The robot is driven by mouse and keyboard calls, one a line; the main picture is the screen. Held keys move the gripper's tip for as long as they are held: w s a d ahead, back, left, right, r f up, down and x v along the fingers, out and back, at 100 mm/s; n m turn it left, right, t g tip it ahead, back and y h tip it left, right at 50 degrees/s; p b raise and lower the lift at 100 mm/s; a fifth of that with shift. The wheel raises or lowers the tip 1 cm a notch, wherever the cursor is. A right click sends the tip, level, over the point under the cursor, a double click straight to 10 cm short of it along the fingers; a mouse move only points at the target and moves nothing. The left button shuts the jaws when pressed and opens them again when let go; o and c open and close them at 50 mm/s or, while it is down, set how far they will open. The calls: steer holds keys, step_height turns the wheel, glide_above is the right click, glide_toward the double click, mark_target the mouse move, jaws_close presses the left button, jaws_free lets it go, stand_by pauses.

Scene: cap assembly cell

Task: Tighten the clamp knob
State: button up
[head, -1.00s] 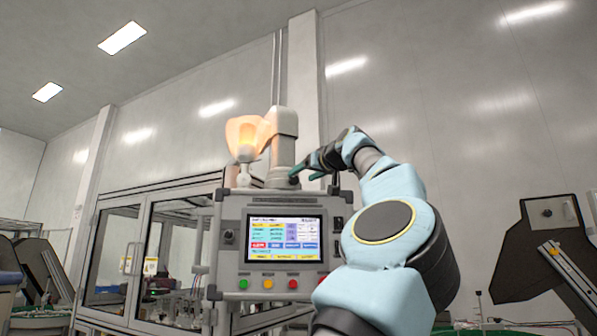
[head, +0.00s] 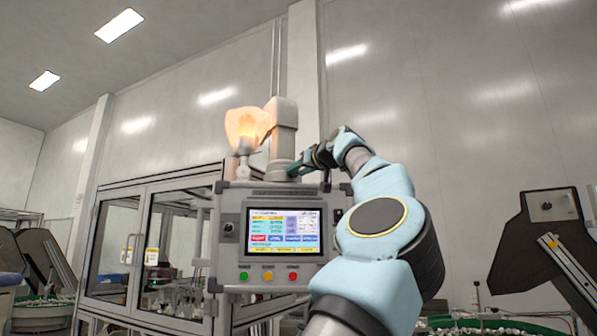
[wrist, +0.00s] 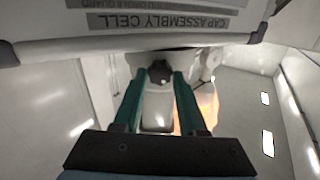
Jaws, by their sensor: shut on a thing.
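The clamp knob (wrist: 160,71) is a small dark knob on the grey post (head: 281,150) above the control panel. In the wrist view it sits between the tips of my two green fingers. My gripper (head: 295,170) is shut on the knob; it also shows in the wrist view (wrist: 159,78). In the head view the fingers reach the post from the right and largely hide the knob. I cannot tell from these frames how far the knob is turned.
A glowing orange lamp (head: 247,127) stands just left of the post. The control panel (head: 233,265), with a lit screen (head: 284,231) and coloured buttons, lies below my gripper. A glazed cell (head: 119,240) stands left. Machinery (head: 545,250) stands right; the space above is open.

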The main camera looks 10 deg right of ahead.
jaws_close()
steer(key=shift+m, duration=0.3)
steer(key=shift+m+b, duration=0.45)
steer(key=shift+m, duration=2.25)
steer(key=o, duration=0.7)
jaws_free()
